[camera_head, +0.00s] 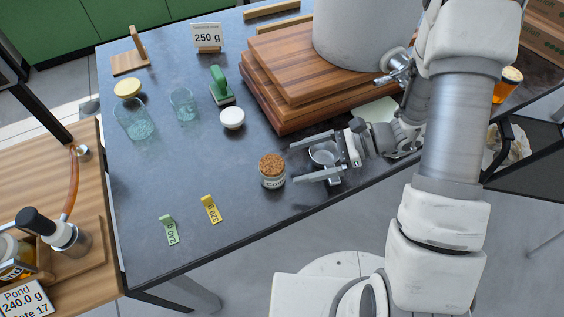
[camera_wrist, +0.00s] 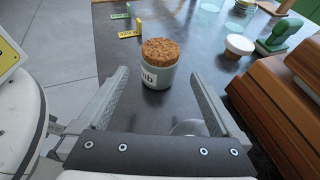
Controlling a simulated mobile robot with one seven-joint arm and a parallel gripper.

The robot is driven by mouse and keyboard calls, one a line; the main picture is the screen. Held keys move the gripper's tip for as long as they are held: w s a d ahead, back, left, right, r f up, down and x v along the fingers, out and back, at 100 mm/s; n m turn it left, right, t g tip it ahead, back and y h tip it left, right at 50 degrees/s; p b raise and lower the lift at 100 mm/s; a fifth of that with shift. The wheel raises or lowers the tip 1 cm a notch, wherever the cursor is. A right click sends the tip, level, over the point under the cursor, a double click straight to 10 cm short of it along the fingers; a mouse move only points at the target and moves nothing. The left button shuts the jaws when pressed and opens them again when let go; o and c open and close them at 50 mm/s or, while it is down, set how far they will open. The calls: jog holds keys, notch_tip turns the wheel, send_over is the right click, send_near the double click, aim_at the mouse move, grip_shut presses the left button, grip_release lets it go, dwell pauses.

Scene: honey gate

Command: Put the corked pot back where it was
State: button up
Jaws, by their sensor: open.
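The corked pot (camera_head: 272,172) is a small grey pot with a brown cork lid and a partly readable white label. It stands upright on the dark table (camera_head: 150,215) near the front edge. It also shows in the wrist view (camera_wrist: 158,65), ahead of and between my finger lines. My gripper (camera_head: 308,161) is open just to the right of the pot, fingers pointing left at it, apart from it. In the wrist view my gripper (camera_wrist: 158,92) has nothing between its fingers. A clear round dish (camera_head: 323,153) sits between my fingers near the palm, partly hidden.
Wooden boards (camera_head: 290,85) carry a large white vessel (camera_head: 355,35) behind my gripper. A white-lidded jar (camera_head: 232,118), green stamp (camera_head: 221,85), glasses (camera_head: 134,120) and a yellow-lidded jar (camera_head: 127,88) stand further back. Yellow (camera_head: 211,208) and green (camera_head: 168,229) tags lie left. Table is clear between.

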jog(key=v, duration=0.4)
jog(key=s+d+r+n+t+h, duration=0.2)
jog(key=s+d+r+n+h, duration=0.1)
jog(key=r, duration=0.4)
jog(key=s+d+r+n+t+h, duration=0.3)
jog(key=r+n+h, duration=0.3)
jog(key=r+n, duration=0.1)
jog(key=s+d+r+n+t+h, duration=0.2)
jog(key=s+d+r+n+h, duration=0.1)
jog(key=r+n, duration=0.3)
notch_tip(320, 180, up, 2)
jog(key=shift+s+r+t+h, duration=0.25)
jog(key=shift+s+t+h, duration=0.2)
jog(key=shift+h, duration=0.25)
jog(key=shift+d, duration=0.1)
notch_tip(320, 180, up, 10)
jog(key=p, duration=1)
